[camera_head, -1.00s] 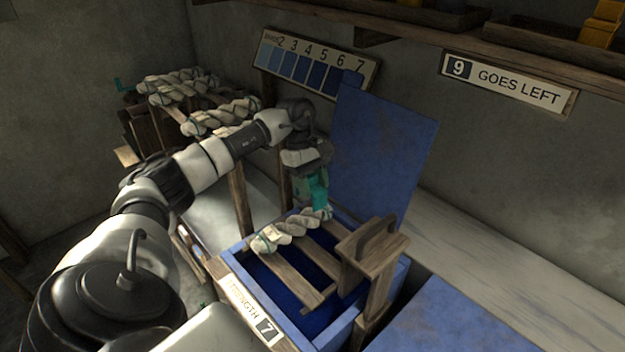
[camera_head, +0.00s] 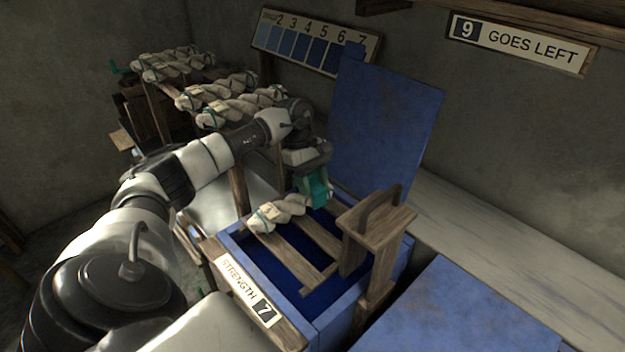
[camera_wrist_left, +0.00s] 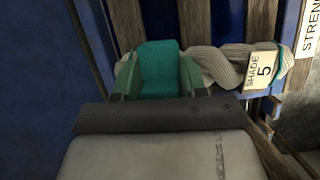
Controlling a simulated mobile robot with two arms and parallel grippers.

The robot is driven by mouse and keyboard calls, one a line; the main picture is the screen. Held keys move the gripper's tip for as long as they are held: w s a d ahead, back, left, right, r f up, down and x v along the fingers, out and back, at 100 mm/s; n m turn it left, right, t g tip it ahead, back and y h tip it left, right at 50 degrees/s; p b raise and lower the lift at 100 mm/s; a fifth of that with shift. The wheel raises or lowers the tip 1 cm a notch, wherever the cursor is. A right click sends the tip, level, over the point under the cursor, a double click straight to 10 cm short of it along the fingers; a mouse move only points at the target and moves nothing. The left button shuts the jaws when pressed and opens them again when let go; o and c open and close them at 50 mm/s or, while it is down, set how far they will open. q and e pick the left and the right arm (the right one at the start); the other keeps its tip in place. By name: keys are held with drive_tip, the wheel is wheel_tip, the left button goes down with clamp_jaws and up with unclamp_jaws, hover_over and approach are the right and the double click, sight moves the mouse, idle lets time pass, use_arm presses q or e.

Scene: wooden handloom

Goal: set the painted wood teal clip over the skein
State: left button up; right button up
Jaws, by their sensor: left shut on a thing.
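The teal clip (camera_head: 318,190) is in my left gripper (camera_head: 314,180), which is shut on it. They are at the far right end of a cream twisted skein (camera_head: 280,213) lying across wooden slats over the open blue vat (camera_head: 322,325). In the left wrist view, the teal clip (camera_wrist_left: 158,62) sits between the fingers of my left gripper (camera_wrist_left: 160,78), over or against the skein (camera_wrist_left: 228,66). A tag on that skein reads SHADE 5. The clip hides part of the skein; I cannot tell whether it is fully seated. My right gripper is not in view.
A raised blue lid (camera_head: 385,125) stands behind the vat. A wooden handled piece (camera_head: 375,225) rises beside the slats at right. Other skeins (camera_head: 240,105) hang on a rack at back left. A blue cover (camera_head: 455,315) lies at lower right.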

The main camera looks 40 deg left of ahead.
use_arm(q)
drive_tip(key=shift+f, duration=0.2)
drive_tip(key=o, duration=1)
drive_tip(key=shift+r, duration=0.1)
